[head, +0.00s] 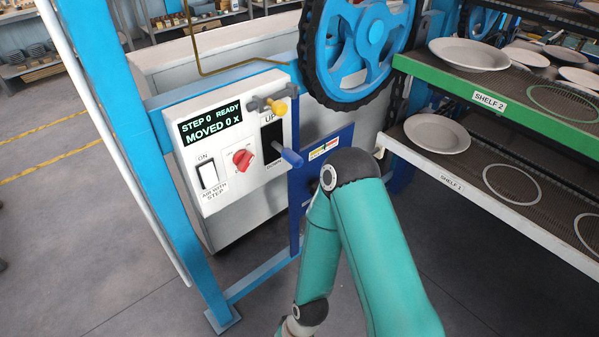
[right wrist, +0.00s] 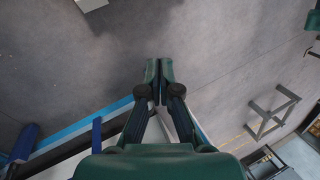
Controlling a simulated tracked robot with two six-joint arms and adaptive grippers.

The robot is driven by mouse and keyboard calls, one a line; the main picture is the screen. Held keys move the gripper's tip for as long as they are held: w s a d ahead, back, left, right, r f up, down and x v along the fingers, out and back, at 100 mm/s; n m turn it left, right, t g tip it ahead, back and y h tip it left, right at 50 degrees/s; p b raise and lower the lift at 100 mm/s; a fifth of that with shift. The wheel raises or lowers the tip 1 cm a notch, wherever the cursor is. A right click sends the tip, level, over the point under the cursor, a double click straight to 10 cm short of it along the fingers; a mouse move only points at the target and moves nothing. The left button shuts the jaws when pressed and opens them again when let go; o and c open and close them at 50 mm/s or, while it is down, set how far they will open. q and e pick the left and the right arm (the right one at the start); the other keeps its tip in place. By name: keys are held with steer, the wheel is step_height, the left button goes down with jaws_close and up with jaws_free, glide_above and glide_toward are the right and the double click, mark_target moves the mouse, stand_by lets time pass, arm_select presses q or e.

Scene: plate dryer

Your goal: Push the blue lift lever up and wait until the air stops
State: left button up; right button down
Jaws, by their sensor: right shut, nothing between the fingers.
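The blue lift lever (head: 291,157) sticks out at the bottom of a black slot (head: 270,136) on the white control panel (head: 218,192), near the lower label; "UP" is printed above the slot. The panel's display (head: 211,126) reads "STEP 0 READY" and "MOVED 0 X". My right arm crosses the lower middle of the head view, in front of and below the panel; its gripper is out of that view. In the right wrist view my right gripper (right wrist: 160,68) is shut and empty over grey floor, apart from the lever. My left gripper is not in view.
A yellow-knobbed lever (head: 277,108), a red rotary knob (head: 242,160) and a white rocker switch (head: 208,175) share the panel. A blue handwheel (head: 372,38) stands above. Shelves with plates (head: 437,134) are at the right. A blue post (head: 130,130) borders the panel's left.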

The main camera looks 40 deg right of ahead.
steer(key=s+r+m+g+y+b, duration=0.1)
steer(key=s+r+m+g+y, duration=0.1)
steer(key=s+m+g+y, duration=0.35)
steer(key=w+d+r+m+t+y, duration=0.2)
steer(key=w+r+m+t+y, duration=0.3)
steer(key=w+r+m+t, duration=0.6)
steer(key=w+d+r+m+t+h, duration=0.2)
steer(key=w+d+m+t+h, duration=0.2)
steer(key=d, duration=0.4)
steer(key=w+d+r+m+t+h+b, duration=0.1)
steer(key=w+d+r+m+t+h, duration=0.1)
steer(key=d, duration=0.6)
steer(key=w+d+r+m+t+h, duration=0.3)
steer(key=w+d+m+t+h, duration=0.2)
steer(key=w+d+m+t, duration=0.1)
steer(key=d+m+t, duration=0.1)
steer(key=d+t, duration=0.1)
steer(key=d, duration=0.1)
steer(key=shift+m+t+h+b, duration=0.3)
steer(key=shift+m+t+h, duration=0.05)
